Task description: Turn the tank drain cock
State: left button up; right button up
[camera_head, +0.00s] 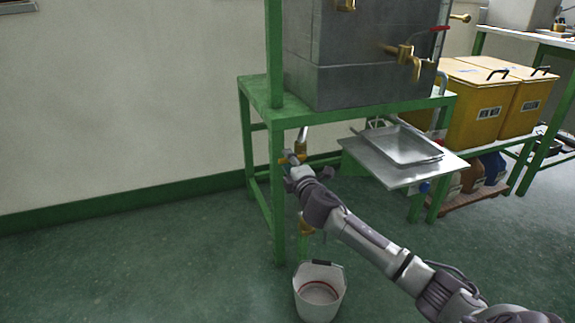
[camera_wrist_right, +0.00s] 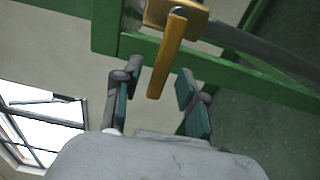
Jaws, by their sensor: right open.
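The grey wax tank (camera_head: 345,60) stands on a green metal frame (camera_head: 275,108). The drain cock (camera_head: 300,148) sits under the tank, with a brass body and a pipe above it, partly hidden by my gripper. In the right wrist view the cock's yellow lever (camera_wrist_right: 167,58) hangs from its brass body (camera_wrist_right: 178,14). My right gripper (camera_head: 298,168) is at the cock beside the front green leg. In the wrist view my right gripper (camera_wrist_right: 157,92) is open, with the lever's free end between its fingers and a gap on both sides. My left gripper is not in view.
A white bucket (camera_head: 320,292) stands on the floor below the cock. A metal tray (camera_head: 400,147) lies on a flat shelf (camera_head: 405,174) to the right. Yellow boxes (camera_head: 480,100) stand further right. The floor at left (camera_head: 130,260) is clear.

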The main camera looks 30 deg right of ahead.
jog(key=shift+w+d, duration=0.15)
jog(key=shift+w, duration=0.45)
grip_shut()
